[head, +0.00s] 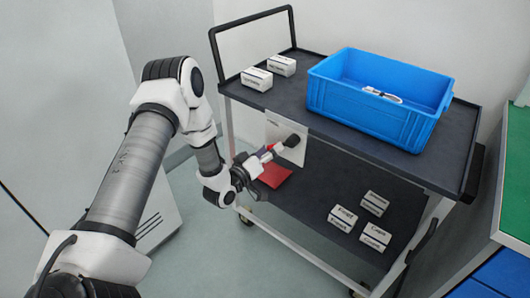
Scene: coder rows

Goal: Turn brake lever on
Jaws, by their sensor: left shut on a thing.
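The brake lever (280,148) sticks out from a dark round hub on a white panel (278,129) at the near side of the cart, below its top shelf. It looks pale with a red part near its outer end. My left gripper (266,155) reaches in from the left and is shut on the lever's outer end. The fingers hide part of the lever, and their exact contact is too small to see. My right gripper is not in view.
The dark cart's top shelf (278,93) holds a blue crate (365,113) and two white boxes (257,79). Its lower shelf (312,190) holds several white boxes and a red flat piece (275,175). A green-topped bench (517,180) stands at the right. Floor is clear before the cart.

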